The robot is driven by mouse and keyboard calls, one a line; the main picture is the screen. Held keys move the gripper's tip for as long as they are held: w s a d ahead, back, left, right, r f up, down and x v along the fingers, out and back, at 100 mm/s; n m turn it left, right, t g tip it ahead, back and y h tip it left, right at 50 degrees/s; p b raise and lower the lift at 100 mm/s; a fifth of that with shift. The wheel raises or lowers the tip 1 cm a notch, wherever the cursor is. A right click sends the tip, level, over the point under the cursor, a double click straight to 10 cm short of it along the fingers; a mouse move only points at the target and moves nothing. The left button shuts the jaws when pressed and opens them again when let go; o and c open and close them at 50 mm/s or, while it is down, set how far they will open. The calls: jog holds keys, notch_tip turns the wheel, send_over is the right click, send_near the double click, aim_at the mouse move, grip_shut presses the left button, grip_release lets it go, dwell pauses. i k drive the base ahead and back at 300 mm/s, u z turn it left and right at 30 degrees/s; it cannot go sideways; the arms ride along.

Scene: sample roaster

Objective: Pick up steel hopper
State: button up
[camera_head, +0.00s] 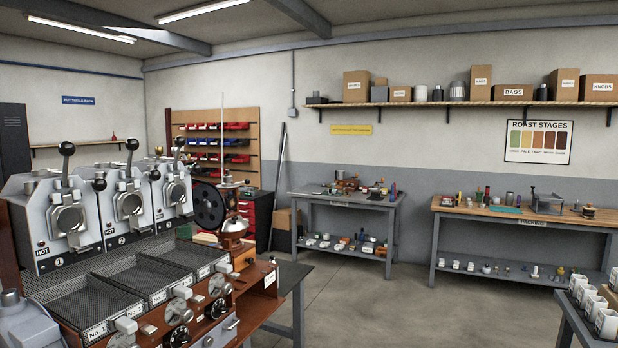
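No part in view is marked as the steel hopper, and I cannot tell for certain which one it is. A shiny steel domed or bowl-shaped part (234,229) sits on a small wooden body at the right end of the roaster bench. Short steel cups also show on top of the roaster (52,232), partly hidden by the black-knobbed levers. My gripper is not in view.
Mesh cooling trays (122,282) and knobs fill the roaster's front. A grey bench (343,198) and a wood-topped packing bench (522,212) stand behind. White cups (607,323) stand at lower right. The middle floor (400,308) is clear.

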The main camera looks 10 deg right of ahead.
aim_at(340, 175)
jog(key=z, duration=0.5)
jog(key=i, duration=7.65)
jog(key=u, duration=0.6)
